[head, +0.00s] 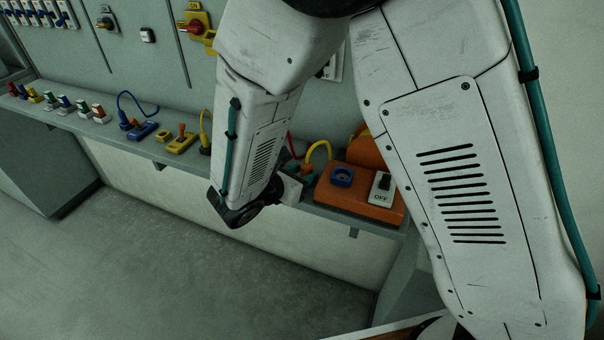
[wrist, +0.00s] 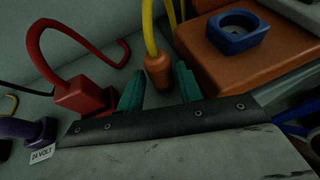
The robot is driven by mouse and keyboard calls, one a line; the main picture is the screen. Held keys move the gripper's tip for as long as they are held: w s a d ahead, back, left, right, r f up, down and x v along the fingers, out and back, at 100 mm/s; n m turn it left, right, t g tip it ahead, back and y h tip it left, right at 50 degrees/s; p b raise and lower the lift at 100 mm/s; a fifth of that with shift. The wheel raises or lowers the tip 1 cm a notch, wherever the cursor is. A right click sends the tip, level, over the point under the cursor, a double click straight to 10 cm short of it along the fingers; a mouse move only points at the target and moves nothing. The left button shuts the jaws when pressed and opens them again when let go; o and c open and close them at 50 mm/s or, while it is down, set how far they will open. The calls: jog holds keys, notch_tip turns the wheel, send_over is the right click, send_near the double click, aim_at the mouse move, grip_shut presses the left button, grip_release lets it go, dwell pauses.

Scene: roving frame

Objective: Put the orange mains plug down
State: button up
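The orange mains plug (wrist: 158,72) with its yellow cable stands upright on the grey shelf, left of an orange box (wrist: 205,75). In the head view the plug (head: 307,169) shows beside the box (head: 360,203), partly hidden by my arm. In the wrist view the two teal fingers of my gripper (wrist: 160,88) are apart, one on each side of the plug, with narrow gaps visible. The box has a blue round socket (wrist: 237,32) on top, which is empty.
A red plug (wrist: 84,97) with a looped red cable is close to the left finger. A purple plug (wrist: 28,130) and a "24 VOLT" label are further left. An OFF switch (head: 381,187) is on the box. Blue (head: 143,131) and yellow (head: 182,142) items line the shelf (head: 245,185).

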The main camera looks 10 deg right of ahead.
jog(key=v, duration=1.1)
jog(key=s+d+r+m+g, duration=0.2)
jog(key=d+r+m, duration=0.15)
jog(key=d, duration=0.25)
jog(key=s+d+r+m+g+y, duration=0.1)
jog(key=d+r+m+g, duration=0.2)
jog(key=d+m, duration=0.15)
jog(key=s+d+r+m+g, duration=0.2)
jog(key=d+r+m, duration=0.1)
jog(key=d, duration=0.3)
jog(key=s+d+r+m+y, duration=0.2)
jog(key=s+d+m+y, duration=0.1)
jog(key=s+m, duration=0.4)
jog(key=s+d+r+m+y, duration=0.3)
jog(key=s+d+m+y, duration=0.1)
jog(key=s+m+y, duration=0.2)
jog(key=shift+s+d+r+m, duration=0.3)
jog(key=shift+s+m, duration=0.45)
jog(key=shift+m, duration=0.35)
